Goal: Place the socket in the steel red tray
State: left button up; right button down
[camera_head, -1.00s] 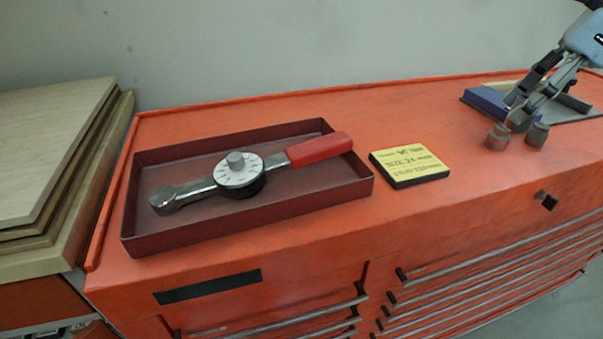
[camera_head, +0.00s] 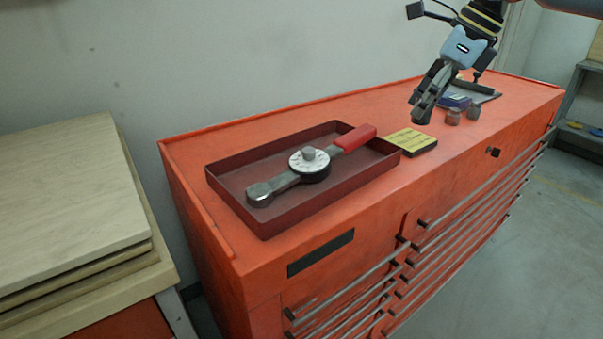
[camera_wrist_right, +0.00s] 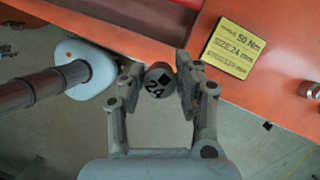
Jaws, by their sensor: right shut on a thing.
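My right gripper (camera_head: 422,112) is shut on a grey socket (camera_wrist_right: 159,79) marked 24 with a dark square hole, held between the fingertips in the right wrist view. In the head view the gripper is raised above the cabinet top, behind the yellow note, and the socket is hard to make out between the fingers. The dark red steel tray (camera_head: 225,181) stands at the left part of the cabinet top, left of the gripper. A torque wrench (camera_head: 309,164) with a red handle lies in it. My left gripper is not in view.
The yellow note block (camera_head: 411,140), reading size 24 mm in the right wrist view (camera_wrist_right: 234,50), lies right of the tray. Two other sockets (camera_head: 453,117) (camera_head: 473,113) stand farther right, near a blue box (camera_head: 458,102). The orange cabinet top (camera_head: 320,111) is clear behind the tray.

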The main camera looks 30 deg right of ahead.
jog(key=shift+w+a+f, duration=0.1)
jog(key=shift+f, duration=0.25)
jog(key=w+a+f, duration=0.1)
jog(key=a+f, duration=0.1)
jog(key=a, duration=0.1)
jog(key=w+a+f+p, duration=0.1)
jog(key=w+a+f, duration=0.1)
jog(key=a, duration=0.1)
jog(key=w+a+f+p, duration=0.1)
jog(key=a+f, duration=0.1)
jog(key=a, duration=0.2)
jog(key=shift+w+f, duration=0.2)
jog(key=shift+w, duration=0.05)
notch_tip(320, 180, down, 3)
jog(key=shift+f+p, duration=0.15)
jog(key=shift+p, duration=0.55)
jog(key=shift+f, duration=0.35)
jog(key=shift+f, duration=0.2)
jog(key=c, duration=1.2)
grip_release()
